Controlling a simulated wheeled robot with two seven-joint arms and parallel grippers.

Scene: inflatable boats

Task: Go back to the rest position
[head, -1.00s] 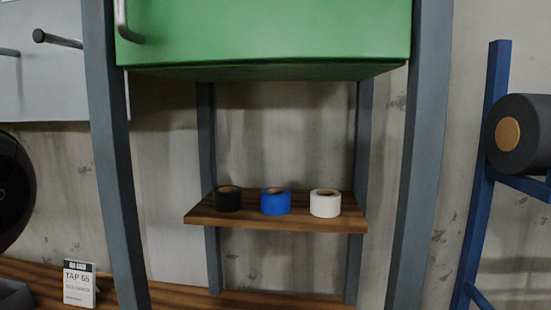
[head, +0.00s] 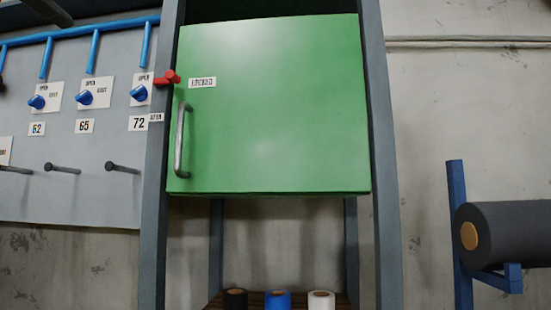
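Neither of my grippers shows in the head view. A green cabinet (head: 270,110) with a grey metal handle (head: 182,140) fills the middle of the view, and its door looks shut. A red latch (head: 167,78) sits at its upper left edge, beside a small label (head: 202,82) whose text I cannot read surely. Below it, a black tape roll (head: 235,299), a blue tape roll (head: 277,299) and a white tape roll (head: 321,300) stand on a wooden shelf (head: 213,303), cut off by the lower picture edge.
Grey posts (head: 380,160) frame the cabinet. At left, a grey panel (head: 75,190) carries blue valve knobs (head: 84,98), number labels and dark pegs (head: 62,168) that stick out. At right, a dark fabric roll (head: 510,233) rests on a blue rack (head: 458,230).

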